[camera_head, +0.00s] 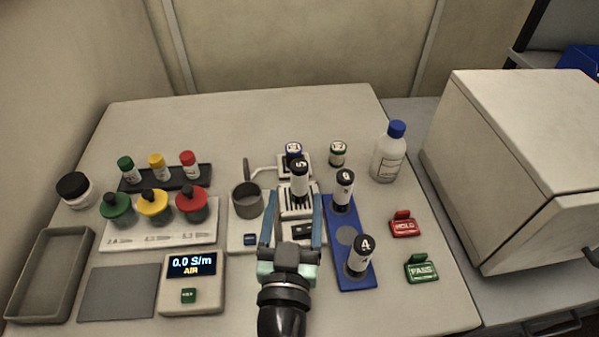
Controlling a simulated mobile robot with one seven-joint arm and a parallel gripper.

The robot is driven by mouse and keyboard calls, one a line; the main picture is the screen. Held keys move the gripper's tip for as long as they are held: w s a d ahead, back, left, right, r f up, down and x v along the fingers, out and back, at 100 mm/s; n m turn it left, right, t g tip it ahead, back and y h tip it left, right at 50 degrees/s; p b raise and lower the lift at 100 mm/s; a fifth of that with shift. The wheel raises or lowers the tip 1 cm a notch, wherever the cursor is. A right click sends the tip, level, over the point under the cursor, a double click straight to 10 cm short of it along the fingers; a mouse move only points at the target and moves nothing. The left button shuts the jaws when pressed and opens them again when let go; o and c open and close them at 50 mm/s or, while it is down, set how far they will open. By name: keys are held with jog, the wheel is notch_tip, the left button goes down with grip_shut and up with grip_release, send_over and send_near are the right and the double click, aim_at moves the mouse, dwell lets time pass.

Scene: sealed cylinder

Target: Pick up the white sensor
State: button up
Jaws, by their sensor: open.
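My gripper (293,205) is open, seen from behind, with its two blue fingers pointing away over the middle of the table. A white cylinder with a black cap marked 5 (299,183) stands upright in line with the gap between the fingertips; I see no clear contact. A small white piece with a dark face (302,232) shows between the fingers, just ahead of the gripper's palm. Which of these is the white sensor, I cannot tell for sure. The gripper hides part of the white base beneath.
A grey cup (247,199) is close left. The meter (191,284) reads 0.0 S/m, AIR. A blue-capped bottle (388,155) and large box (515,165) are right.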

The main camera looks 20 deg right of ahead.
aim_at(299, 178)
jog(key=shift+x, duration=1)
jog(key=shift+w+d+r+p, duration=0.2)
jog(key=shift+w+r+p, duration=0.05)
jog(key=shift+p, duration=0.25)
jog(key=p+x, duration=0.1)
jog(key=x, duration=0.2)
jog(key=shift+w+d+r+p, duration=0.15)
jog(key=shift+p, duration=0.15)
jog(key=shift+w+d, duration=0.25)
jog(key=shift+w, duration=0.25)
grip_shut()
